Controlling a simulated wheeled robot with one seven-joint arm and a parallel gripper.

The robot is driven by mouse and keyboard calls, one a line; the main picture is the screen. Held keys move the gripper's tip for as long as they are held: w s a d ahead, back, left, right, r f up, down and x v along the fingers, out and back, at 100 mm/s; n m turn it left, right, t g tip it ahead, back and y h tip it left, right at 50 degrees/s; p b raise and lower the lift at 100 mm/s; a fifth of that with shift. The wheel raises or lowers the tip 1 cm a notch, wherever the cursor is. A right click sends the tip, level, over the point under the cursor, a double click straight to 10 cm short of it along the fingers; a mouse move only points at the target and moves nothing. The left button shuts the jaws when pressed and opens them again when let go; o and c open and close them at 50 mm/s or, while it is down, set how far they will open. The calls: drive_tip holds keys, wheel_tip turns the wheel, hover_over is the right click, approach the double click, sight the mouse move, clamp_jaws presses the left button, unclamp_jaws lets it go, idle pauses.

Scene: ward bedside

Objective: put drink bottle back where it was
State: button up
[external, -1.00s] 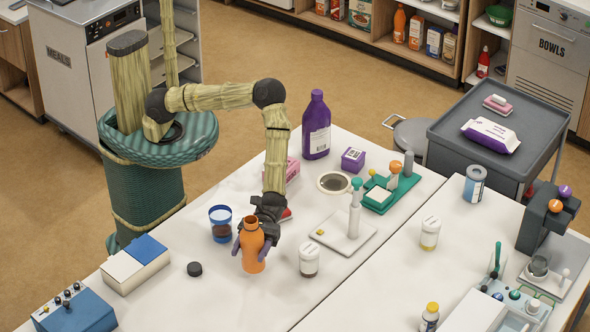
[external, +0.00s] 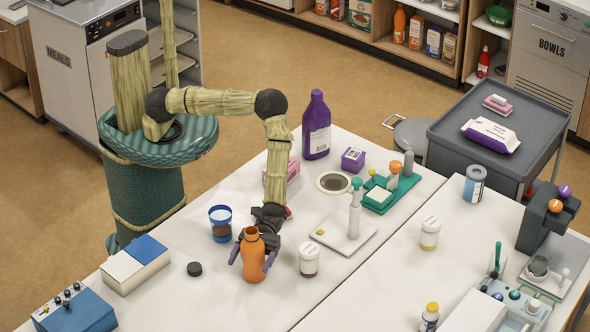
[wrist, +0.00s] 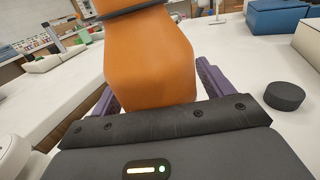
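The orange drink bottle (external: 253,262) stands upright on the white table, its dark mouth uncovered. In the wrist view the orange bottle (wrist: 150,60) fills the middle, between two purple fingers. My gripper (external: 252,262) is low around the bottle, with one finger on each side. The fingers are spread wider than the bottle, and a small gap shows at its left side. A dark round cap (external: 194,269) lies on the table left of the bottle; it also shows in the wrist view (wrist: 284,95).
A blue-rimmed cup (external: 220,222) stands just left behind the bottle. A white-lidded jar (external: 309,260) stands close on the right. A blue-and-white box (external: 137,263) lies farther left. The table in front of the bottle is clear.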

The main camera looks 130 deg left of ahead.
sight(254, 232)
drive_tip(key=shift+r, duration=0.1)
drive_tip(key=shift+r, duration=0.1)
drive_tip(key=shift+s+a, duration=0.1)
drive_tip(key=shift+a, duration=0.25)
drive_tip(key=v, duration=0.2)
drive_tip(key=shift+s+a, duration=0.1)
drive_tip(key=shift+a, duration=0.25)
drive_tip(key=r, duration=0.4)
drive_tip(key=r+b, duration=0.1)
drive_tip(key=r, duration=0.2)
drive_tip(key=shift+d, duration=0.25)
